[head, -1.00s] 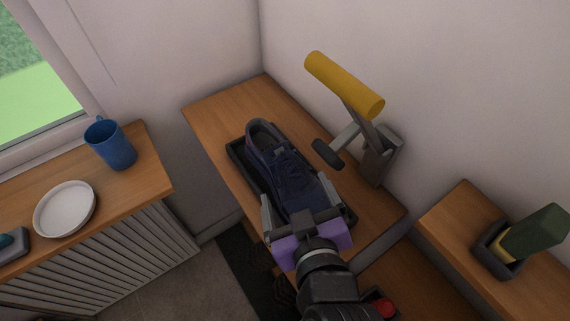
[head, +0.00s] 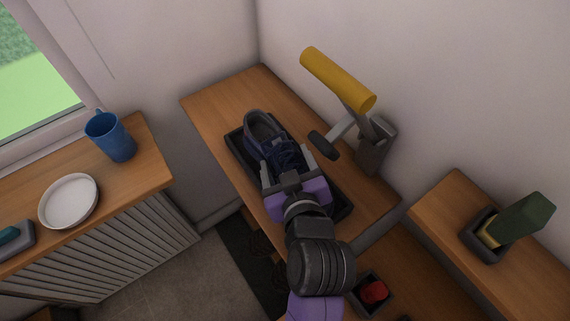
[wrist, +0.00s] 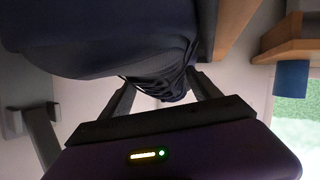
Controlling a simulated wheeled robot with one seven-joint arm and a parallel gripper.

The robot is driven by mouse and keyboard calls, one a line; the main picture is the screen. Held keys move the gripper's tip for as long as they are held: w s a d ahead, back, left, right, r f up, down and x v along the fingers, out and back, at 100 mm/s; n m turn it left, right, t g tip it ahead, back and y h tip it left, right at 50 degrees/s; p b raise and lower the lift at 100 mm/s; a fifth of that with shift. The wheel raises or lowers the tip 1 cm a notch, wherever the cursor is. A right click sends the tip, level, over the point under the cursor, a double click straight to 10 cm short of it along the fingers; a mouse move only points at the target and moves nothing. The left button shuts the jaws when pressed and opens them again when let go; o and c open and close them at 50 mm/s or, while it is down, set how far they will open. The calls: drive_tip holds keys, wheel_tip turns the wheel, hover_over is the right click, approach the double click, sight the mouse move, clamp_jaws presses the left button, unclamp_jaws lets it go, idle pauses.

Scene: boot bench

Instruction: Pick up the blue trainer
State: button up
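The blue trainer (head: 262,137) is dark navy with laces and sits in a dark tray (head: 238,158) on the wooden bench. Its opening is toward the bench's far end, and my gripper hides its near end. My gripper (head: 288,166) is low over the trainer, its two grey fingers apart on either side of the laces. Whether the fingers press on it cannot be told. In the wrist view the picture is upside down; the trainer (wrist: 110,35) fills the upper left, its laces between my fingers (wrist: 160,85), with the fingertips partly hidden.
A yellow-handled lever (head: 337,80) on a grey stand rises close right of the trainer. A red button (head: 374,290) is at the near end. A blue mug (head: 111,138) and white plate (head: 69,202) stand on the left ledge.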

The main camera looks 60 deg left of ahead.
drive_tip(key=c, duration=1.4)
drive_tip(key=shift+r, duration=0.1)
drive_tip(key=shift+r, duration=0.65)
wheel_tip(320, 180, up, 2)
drive_tip(key=shift+b, duration=0.45)
drive_tip(key=s+d+b, duration=0.1)
drive_tip(key=s+d, duration=0.1)
drive_tip(key=d, duration=0.6)
drive_tip(key=s+d+b, duration=0.1)
drive_tip(key=s+d, duration=0.2)
drive_tip(key=d, duration=0.6)
drive_tip(key=shift+s+d, duration=0.15)
